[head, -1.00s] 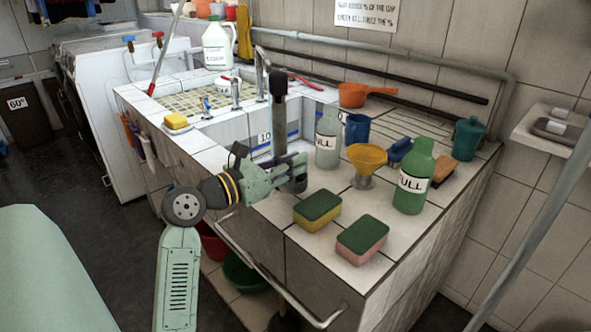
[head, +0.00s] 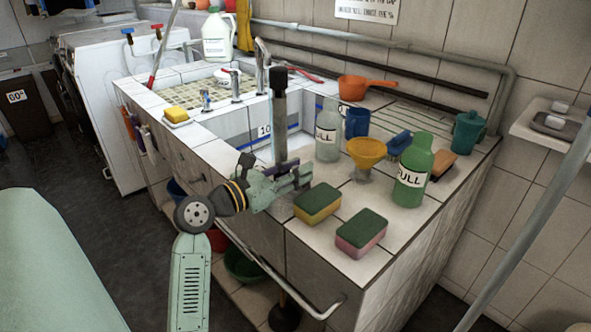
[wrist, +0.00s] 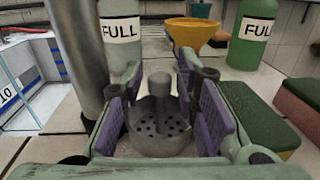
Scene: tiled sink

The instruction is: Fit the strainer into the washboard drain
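In the wrist view the strainer (wrist: 160,130) is a dark grey round basket with holes and a short knob on top. It sits between the purple pads of my gripper (wrist: 162,112). The pads lie close against its rim on both sides, so my gripper looks shut on it. In the head view my gripper (head: 298,178) is at the front edge of the tiled counter, left of the sponges. The strainer cannot be made out clearly there. The ribbed washboard (head: 408,118) lies at the back right of the counter. I cannot make out its drain opening.
Two sponges (head: 317,203) (head: 361,233), a grey bottle (head: 328,137), a yellow funnel (head: 366,154) and a green bottle (head: 413,176) crowd the counter right of my gripper.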

